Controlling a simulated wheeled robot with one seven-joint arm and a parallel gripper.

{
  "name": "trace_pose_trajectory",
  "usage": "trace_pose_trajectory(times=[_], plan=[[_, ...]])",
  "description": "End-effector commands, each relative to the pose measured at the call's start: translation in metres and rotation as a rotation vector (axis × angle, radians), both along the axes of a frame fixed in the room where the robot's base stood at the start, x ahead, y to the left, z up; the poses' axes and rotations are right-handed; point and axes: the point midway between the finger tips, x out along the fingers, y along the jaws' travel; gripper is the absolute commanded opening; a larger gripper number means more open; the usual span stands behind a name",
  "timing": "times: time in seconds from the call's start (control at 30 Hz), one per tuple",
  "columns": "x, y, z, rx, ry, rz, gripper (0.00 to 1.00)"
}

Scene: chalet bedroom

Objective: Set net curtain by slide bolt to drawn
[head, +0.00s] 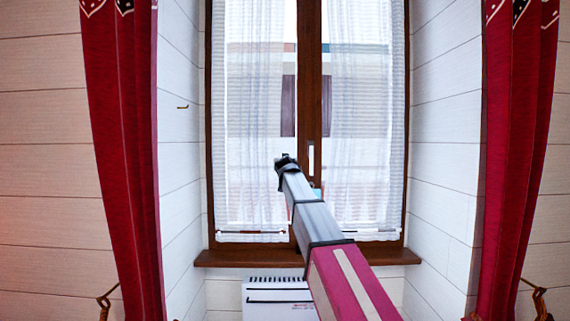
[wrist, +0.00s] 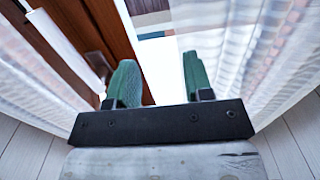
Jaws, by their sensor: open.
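Two white net curtains hang at the window, the left one (head: 255,130) and the right one (head: 360,110). Folds of net also show in the wrist view, at the left (wrist: 28,75) and at the right (wrist: 265,45). In the wrist view my gripper (wrist: 160,82) is open, its two green fingers apart with a bright gap and nothing seen between them. Net lies to both sides of it. In the head view my arm hides most of the gripper, with only a teal bit showing beside the arm. I cannot make out a slide bolt.
A brown window frame (head: 310,60) carries a white handle (head: 311,157); a white bar (wrist: 62,42) is close left of my fingers. Below are a brown sill (head: 235,258) and a white heater (head: 275,296). Red drapes (head: 125,150) (head: 510,150) hang at both sides.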

Motion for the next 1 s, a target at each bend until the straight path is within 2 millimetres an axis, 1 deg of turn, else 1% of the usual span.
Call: trace_pose_trajectory(times=[0.03,0.17,0.3,0.4,0.5,0.63,0.87,0.97,1.0], plan=[[0.010,0.000,0.001,0.000,0.000,0.000,0.47],[0.032,0.000,0.002,0.000,0.000,0.000,0.47],[0.058,-0.002,0.001,0.000,0.001,-0.001,0.47],[0.074,-0.002,0.001,0.000,0.001,-0.001,0.47],[0.085,-0.003,0.001,0.000,0.000,0.000,0.47],[0.091,-0.003,0.000,0.000,-0.001,0.000,0.47],[0.091,-0.003,0.000,0.000,0.000,0.000,0.47],[0.091,-0.003,0.000,0.000,0.000,0.000,0.17],[0.091,-0.003,0.000,0.000,0.000,0.000,0.04]])
